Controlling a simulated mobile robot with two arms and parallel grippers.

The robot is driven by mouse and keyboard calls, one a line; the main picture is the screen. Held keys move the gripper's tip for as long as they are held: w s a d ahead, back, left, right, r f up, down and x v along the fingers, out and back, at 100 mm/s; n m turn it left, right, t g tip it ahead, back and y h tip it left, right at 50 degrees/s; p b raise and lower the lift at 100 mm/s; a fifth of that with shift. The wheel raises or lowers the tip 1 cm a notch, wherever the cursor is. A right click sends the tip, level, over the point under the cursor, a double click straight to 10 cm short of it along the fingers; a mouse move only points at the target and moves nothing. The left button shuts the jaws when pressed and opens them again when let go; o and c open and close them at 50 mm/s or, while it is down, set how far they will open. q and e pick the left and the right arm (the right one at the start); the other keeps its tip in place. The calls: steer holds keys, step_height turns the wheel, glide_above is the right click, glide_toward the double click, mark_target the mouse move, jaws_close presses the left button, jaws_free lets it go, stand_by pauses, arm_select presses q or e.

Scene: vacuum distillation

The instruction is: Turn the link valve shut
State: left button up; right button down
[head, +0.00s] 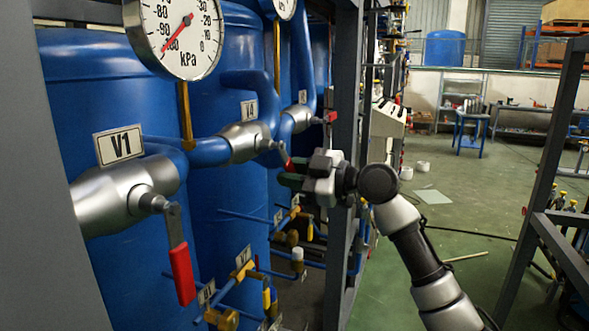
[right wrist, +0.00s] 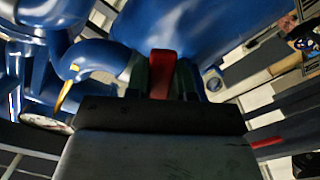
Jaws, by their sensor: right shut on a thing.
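My right gripper (head: 290,180) is shut on the red handle (head: 288,164) of the middle silver valve (head: 246,141). A small plate (head: 249,108) above that valve seems to read "L4". The handle slants down to the right from the valve body, and its lower end is hidden by the fingers. In the right wrist view the red handle (right wrist: 161,72) sits between the two dark fingers. I cannot tell from any label that this is the link valve. My left gripper is not in view.
Valve V1 (head: 125,195) is nearer, its red handle (head: 182,274) hanging down. A farther valve (head: 299,117) has a red handle (head: 330,117) pointing right. Pressure gauges (head: 181,32) stand above. A grey frame post (head: 343,150) rises close behind my gripper. Open green floor (head: 450,220) lies right.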

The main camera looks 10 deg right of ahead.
steer(key=shift+s+a+f+m, duration=0.4)
steer(key=shift+s+f+m, duration=0.1)
steer(key=shift+m, duration=0.5)
steer(key=shift+s+a+f+m+p, duration=0.1)
steer(key=shift+s+a+m+p, duration=0.35)
steer(key=shift+m, duration=0.45)
steer(key=shift+s+a+f+m+p, duration=0.1)
steer(key=shift+s+a+m+p, duration=0.15)
steer(key=shift+s+m, duration=0.5)
steer(key=shift+s+a+f+m+p, duration=0.1)
steer(key=shift+s+a+m+p, duration=0.25)
steer(key=shift+m, duration=0.7)
steer(key=c, duration=1)
jaws_free()
steer(key=shift+o, duration=0.2)
